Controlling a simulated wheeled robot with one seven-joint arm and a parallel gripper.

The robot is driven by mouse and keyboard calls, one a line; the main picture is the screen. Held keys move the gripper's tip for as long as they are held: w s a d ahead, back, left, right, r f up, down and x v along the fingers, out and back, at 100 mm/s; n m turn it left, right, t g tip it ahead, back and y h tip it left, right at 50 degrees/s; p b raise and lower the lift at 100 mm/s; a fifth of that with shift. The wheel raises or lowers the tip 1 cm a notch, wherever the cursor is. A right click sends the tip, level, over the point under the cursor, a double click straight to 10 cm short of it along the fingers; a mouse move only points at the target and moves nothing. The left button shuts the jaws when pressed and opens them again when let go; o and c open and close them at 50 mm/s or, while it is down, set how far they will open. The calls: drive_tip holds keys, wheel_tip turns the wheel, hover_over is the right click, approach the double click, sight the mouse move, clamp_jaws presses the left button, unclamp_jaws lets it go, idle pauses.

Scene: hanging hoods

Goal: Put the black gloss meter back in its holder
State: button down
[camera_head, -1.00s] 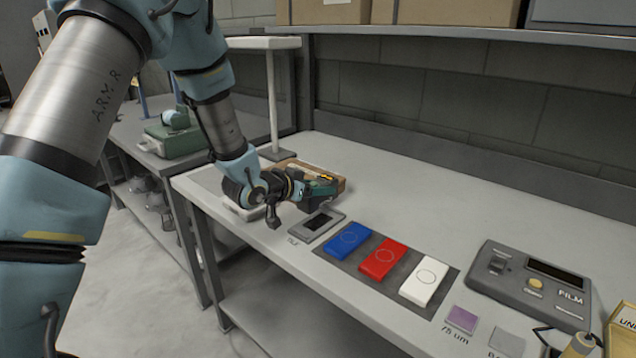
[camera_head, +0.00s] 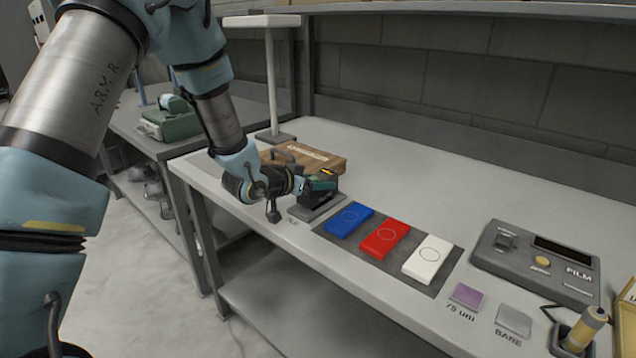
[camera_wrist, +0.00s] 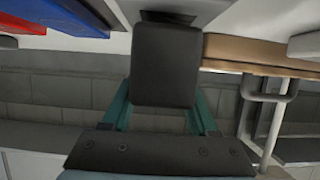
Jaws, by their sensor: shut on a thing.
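The black gloss meter (camera_wrist: 165,65) is a dark block held between the green fingers of my gripper (camera_wrist: 163,108) in the wrist view. In the head view my gripper (camera_head: 318,184) is shut on it, low over a grey plate (camera_head: 305,212) at the left of the colour panels. The meter and gripper cover most of that plate. I cannot tell whether the meter touches it. A brown case (camera_head: 318,157) lies just behind the gripper and also shows in the wrist view (camera_wrist: 245,50). I cannot tell which of these is the meter's holder.
Blue (camera_head: 349,218), red (camera_head: 386,238) and white (camera_head: 428,258) panels lie on a dark mat right of my gripper. A FILM gauge (camera_head: 540,265) sits farther right. A post (camera_head: 272,85) stands behind the case. The back of the bench is clear.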

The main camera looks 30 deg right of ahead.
drive_tip(key=shift+f+b, duration=0.5)
idle(0.4)
drive_tip(key=shift+c, duration=0.4)
unclamp_jaws()
drive_tip(key=shift+f, duration=0.1)
drive_tip(key=shift+a, duration=0.1)
drive_tip(key=b+v, duration=0.2)
drive_tip(key=v, duration=0.8)
drive_tip(key=shift+a+r, duration=0.25)
drive_tip(key=shift+r, duration=0.05)
